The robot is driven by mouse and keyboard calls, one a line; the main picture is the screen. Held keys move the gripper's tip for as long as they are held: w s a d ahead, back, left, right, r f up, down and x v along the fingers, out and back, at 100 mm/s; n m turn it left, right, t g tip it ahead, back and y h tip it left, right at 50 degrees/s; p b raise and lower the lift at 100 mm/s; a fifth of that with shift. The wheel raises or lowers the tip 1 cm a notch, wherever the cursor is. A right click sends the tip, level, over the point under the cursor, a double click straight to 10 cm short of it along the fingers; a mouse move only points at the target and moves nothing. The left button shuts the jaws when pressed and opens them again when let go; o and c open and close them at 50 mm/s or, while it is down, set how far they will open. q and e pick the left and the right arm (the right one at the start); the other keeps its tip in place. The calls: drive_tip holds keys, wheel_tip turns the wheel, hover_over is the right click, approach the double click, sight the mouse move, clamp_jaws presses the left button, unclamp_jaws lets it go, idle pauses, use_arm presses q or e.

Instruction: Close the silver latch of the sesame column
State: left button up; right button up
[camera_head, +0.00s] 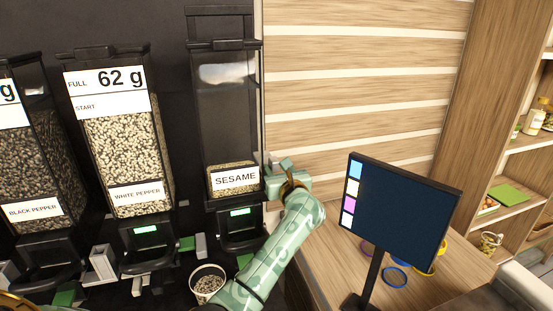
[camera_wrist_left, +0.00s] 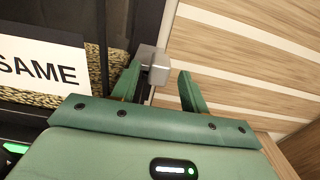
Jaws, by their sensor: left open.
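The sesame column (camera_head: 227,105) is a tall clear dispenser with a black frame. It has a low layer of seeds behind its SESAME label (camera_head: 235,179). The label also shows in part at the left of the left wrist view (camera_wrist_left: 40,65). The silver latch (camera_wrist_left: 156,67) is a small grey block at the column's right edge. My left gripper (camera_head: 275,168) is beside that edge at label height. In the left wrist view its green fingers (camera_wrist_left: 160,78) are open, with the latch between their tips, closer to the left finger. Whether they touch it I cannot tell.
The white pepper column (camera_head: 125,150) and black pepper column (camera_head: 38,150) stand to the left. A cup of seeds (camera_head: 207,282) is below the sesame column. A dark monitor (camera_head: 403,210) and coloured rings (camera_head: 395,276) are on the wooden counter at right.

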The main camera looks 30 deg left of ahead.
use_arm(q)
drive_tip(key=shift+w+a, duration=0.25)
drive_tip(key=shift+a, duration=0.15)
drive_tip(key=shift+w+a, duration=0.2)
drive_tip(key=shift+s, duration=0.1)
drive_tip(key=shift+d, duration=0.1)
clamp_jaws()
drive_tip(key=p+v, duration=0.1)
drive_tip(key=v, duration=0.5)
unclamp_jaws()
use_arm(e)
drive_tip(key=shift+w+d+r, duration=0.1)
drive_tip(key=shift+w+r, duration=0.1)
drive_tip(key=shift+r, duration=0.3)
